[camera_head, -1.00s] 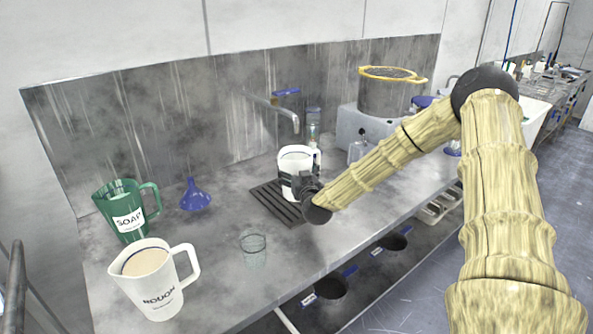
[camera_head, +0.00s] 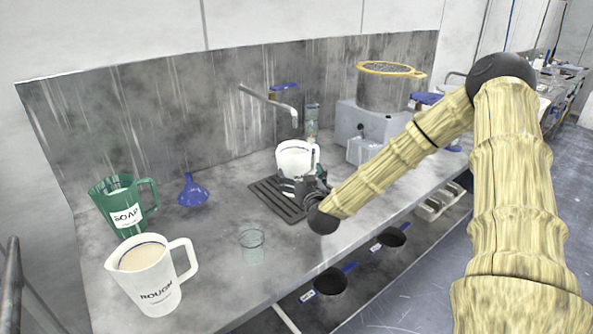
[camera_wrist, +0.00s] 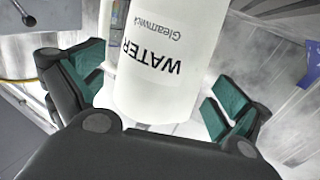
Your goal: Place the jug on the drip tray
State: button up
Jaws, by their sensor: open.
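The white jug (camera_head: 293,158) stands upright over the back part of the dark slatted drip tray (camera_head: 277,203), under the tap. My gripper hides its base, so I cannot tell exactly how it rests. In the wrist view the white jug (camera_wrist: 160,65) shows the label WATER. My gripper (camera_head: 302,188) is at the jug's near side, low down. In the wrist view my gripper (camera_wrist: 155,85) is open, with one green-padded finger on each side of the jug and gaps between pads and wall.
A tap (camera_head: 270,99) reaches over the tray. A grey machine with a pot (camera_head: 383,92) stands right. The bench's front edge is near my arm.

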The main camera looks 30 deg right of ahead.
jog(key=b+v, duration=0.1)
jog(key=v, duration=0.5)
